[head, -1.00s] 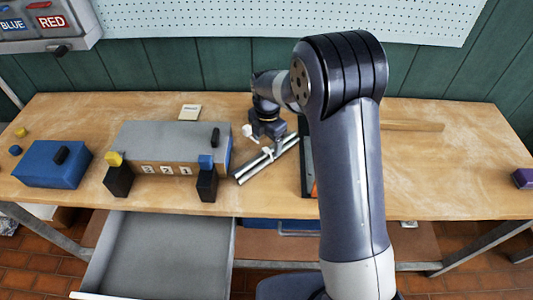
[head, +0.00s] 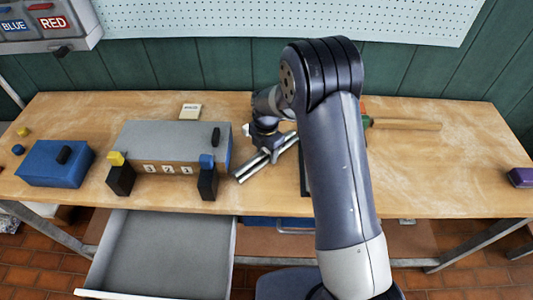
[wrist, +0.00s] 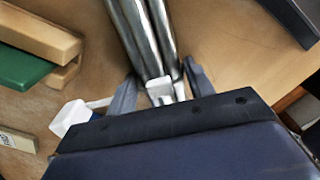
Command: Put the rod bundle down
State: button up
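The rod bundle (head: 254,167) is a few shiny metal rods lying slantwise on the workbench, right of the grey box. It also shows in the wrist view (wrist: 143,32), running away from my gripper. A white clip (wrist: 160,90) and a white tag piece (wrist: 72,118) show near it. My gripper (head: 266,150) is low over the bundle's middle. In the wrist view its fingers (wrist: 160,75) stand on either side of the rods, with narrow gaps showing, so it looks open. Gripper body hides the nearer part of the rods.
A grey numbered box (head: 170,140) and a blue box (head: 55,165) stand left. A dark tray (head: 305,180) lies just right of the bundle, partly behind my arm. A wooden-handled tool (head: 405,124) lies behind right. An open drawer (head: 165,255) juts out below the bench.

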jog(key=c, duration=0.9)
jog(key=shift+r, duration=0.1)
jog(key=shift+c, duration=0.7)
jog(key=shift+r, duration=0.1)
